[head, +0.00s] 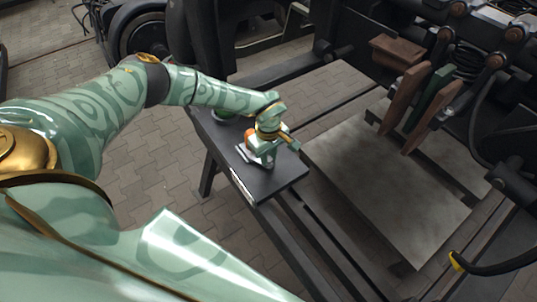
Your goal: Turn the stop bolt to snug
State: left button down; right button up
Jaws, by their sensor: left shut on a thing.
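My left gripper (262,152) is over a narrow dark bench (285,176), low at its near end. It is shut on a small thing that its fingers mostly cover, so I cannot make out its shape. A small pale metal piece (243,151) shows beside and under the fingers, close to the bench top. A bit of orange (249,136) shows just left of the gripper. I cannot pick out the stop bolt for certain. My right gripper is not in view.
A green round thing (222,115) sits farther back on the bench. A large grey plate (385,185) lies to the right. Brown and green upright blocks (427,100) stand beyond it among dark bogie parts. A yellow-tipped black cable (457,261) hangs at lower right. Paving is open at left.

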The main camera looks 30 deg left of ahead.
aim_at(269, 158)
pick_arm(q)
jog(key=shift+w+r+m, duration=0.1)
jog(key=shift+m, duration=0.5)
jog(key=c, duration=1.3)
grip_release()
jog(key=shift+o, duration=0.2)
notch_tip(269, 158, up, 16)
jog(key=p, duration=0.2)
